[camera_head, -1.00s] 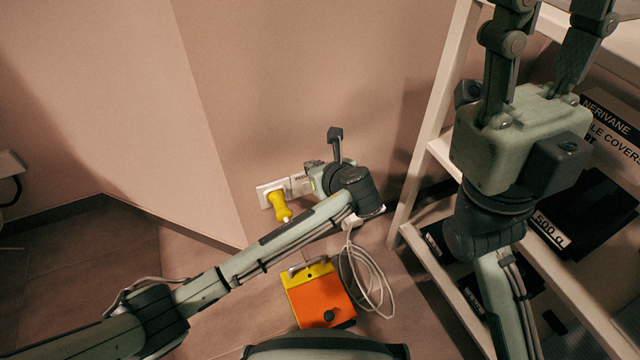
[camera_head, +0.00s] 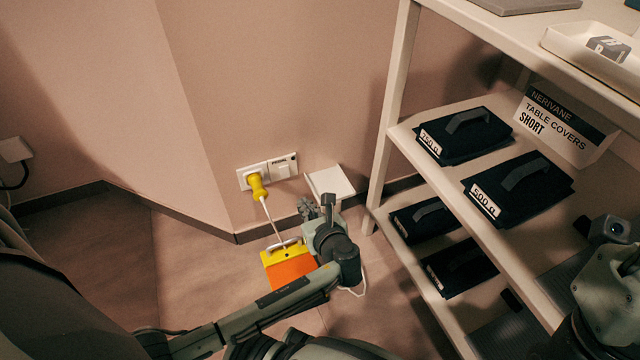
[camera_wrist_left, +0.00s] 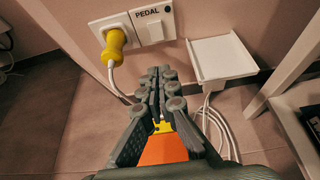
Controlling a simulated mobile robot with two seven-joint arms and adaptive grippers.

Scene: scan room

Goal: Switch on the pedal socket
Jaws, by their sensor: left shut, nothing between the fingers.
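The pedal socket (camera_head: 284,167) is a white wall plate with a flat rocker switch. In the left wrist view its switch (camera_wrist_left: 152,29) sits under the label PEDAL; its on or off position cannot be told. A yellow plug (camera_head: 257,187) is in the socket left of the switch, its white cord running down. My left gripper (camera_head: 307,208) is below and right of the switch, apart from the wall plate. In the left wrist view its fingers (camera_wrist_left: 158,72) are shut together and empty. Part of my right gripper (camera_head: 612,275) shows at the right edge; its fingertips are cut off.
A white wall tray (camera_head: 330,183) is just right of the gripper. An orange and yellow pedal box (camera_head: 288,268) lies on the floor, partly behind my left arm. A white shelf unit (camera_head: 392,110) with black folded covers (camera_head: 465,135) stands at right. Floor at left is clear.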

